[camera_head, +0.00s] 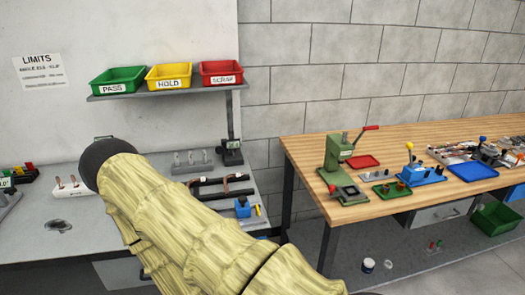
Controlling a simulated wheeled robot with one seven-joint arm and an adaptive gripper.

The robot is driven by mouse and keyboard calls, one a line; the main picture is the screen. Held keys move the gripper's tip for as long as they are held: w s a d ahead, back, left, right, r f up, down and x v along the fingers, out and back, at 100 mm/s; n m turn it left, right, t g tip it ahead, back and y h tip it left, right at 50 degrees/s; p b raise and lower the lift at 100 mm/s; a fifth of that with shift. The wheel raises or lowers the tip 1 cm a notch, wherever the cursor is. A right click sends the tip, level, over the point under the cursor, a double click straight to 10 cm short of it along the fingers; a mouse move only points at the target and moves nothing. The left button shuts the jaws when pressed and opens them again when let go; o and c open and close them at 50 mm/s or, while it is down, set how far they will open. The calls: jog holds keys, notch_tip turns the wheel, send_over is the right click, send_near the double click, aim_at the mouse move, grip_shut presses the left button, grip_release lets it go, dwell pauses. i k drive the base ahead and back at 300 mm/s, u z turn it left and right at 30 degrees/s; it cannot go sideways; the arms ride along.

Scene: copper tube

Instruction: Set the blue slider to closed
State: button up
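I cannot tell for sure which part is the blue slider. A small blue block (243,207) sits on the grey bench (290,262) side, just right of my arm, with a yellow piece beside it. A larger blue device (421,173) with a yellow-knobbed lever (409,147) stands on the wooden bench (312,146). Whether either is open or closed is too small to tell. My arm, in a pale yellow sleeve with a dark rounded end, crosses the lower middle and hides part of the grey bench. My gripper does not show.
Green (118,80), yellow (168,76) and red bins (220,73) stand on a shelf above the grey bench. Dark tubes with copper parts (222,185) lie near my arm. A green press (340,165) stands on the wooden bench; a gap separates the benches.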

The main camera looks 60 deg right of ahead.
aim_at(243, 208)
jog(key=z, duration=0.05)
jog(key=k, duration=0.4)
jog(key=z, duration=1.35)
jog(key=i, duration=0.4)
jog(key=u, duration=0.05)
